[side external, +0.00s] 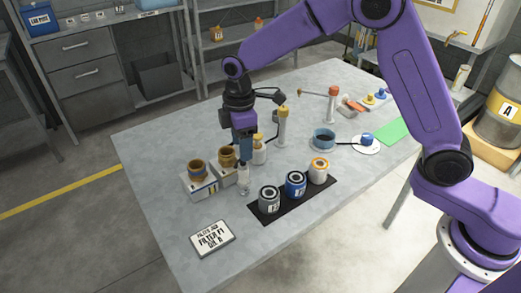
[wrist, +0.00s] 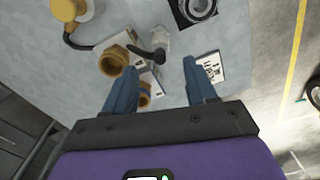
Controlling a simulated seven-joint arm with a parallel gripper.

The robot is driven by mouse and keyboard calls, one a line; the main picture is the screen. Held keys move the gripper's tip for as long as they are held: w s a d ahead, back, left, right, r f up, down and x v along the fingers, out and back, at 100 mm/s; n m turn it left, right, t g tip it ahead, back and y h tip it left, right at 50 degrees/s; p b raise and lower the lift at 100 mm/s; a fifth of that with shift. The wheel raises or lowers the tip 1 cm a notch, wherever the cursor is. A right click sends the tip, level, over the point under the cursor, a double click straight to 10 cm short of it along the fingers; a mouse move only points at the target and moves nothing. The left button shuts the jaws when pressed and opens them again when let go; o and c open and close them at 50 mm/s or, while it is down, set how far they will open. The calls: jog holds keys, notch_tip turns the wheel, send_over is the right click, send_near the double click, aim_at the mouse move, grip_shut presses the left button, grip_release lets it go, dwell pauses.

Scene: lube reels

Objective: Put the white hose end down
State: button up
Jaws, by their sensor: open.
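My gripper (side external: 243,158) points down over the table and its blue fingers show close together from the side. In the wrist view my gripper (wrist: 160,82) has its fingers spread with nothing held between them. Just below the fingertips in the side view stands a small pale, clear-looking piece (side external: 244,179). In the wrist view this pale piece (wrist: 161,41) has a dark nozzle-like part (wrist: 147,53) beside it, ahead of the fingers. I cannot tell for sure whether it is the white hose end. A white cylinder with a yellow top (side external: 259,150) stands behind the fingers.
Brown cups (side external: 198,170) on white boxes stand left of the gripper. Several filters (side external: 269,200) stand on a black mat. A label plate (side external: 212,238) lies at the front. Posts (side external: 283,127), a blue bowl (side external: 323,140) and a white saucer (side external: 366,146) stand behind and right.

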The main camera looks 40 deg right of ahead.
jog(key=shift+r, duration=0.15)
jog(key=shift+s+r, duration=0.15)
jog(key=shift+s, duration=0.15)
jog(key=s+d+r, duration=0.1)
jog(key=s+d, duration=0.5)
jog(key=s, duration=0.4)
jog(key=s+d+r+m, duration=0.1)
jog(key=s+d+r, duration=0.1)
jog(key=s+d, duration=0.4)
jog(key=s+d+r+m, duration=0.1)
jog(key=s+d, duration=0.5)
jog(key=s, duration=0.9)
jog(key=shift+s+r, duration=0.3)
jog(key=shift+r, duration=0.45)
jog(key=shift+d, duration=0.1)
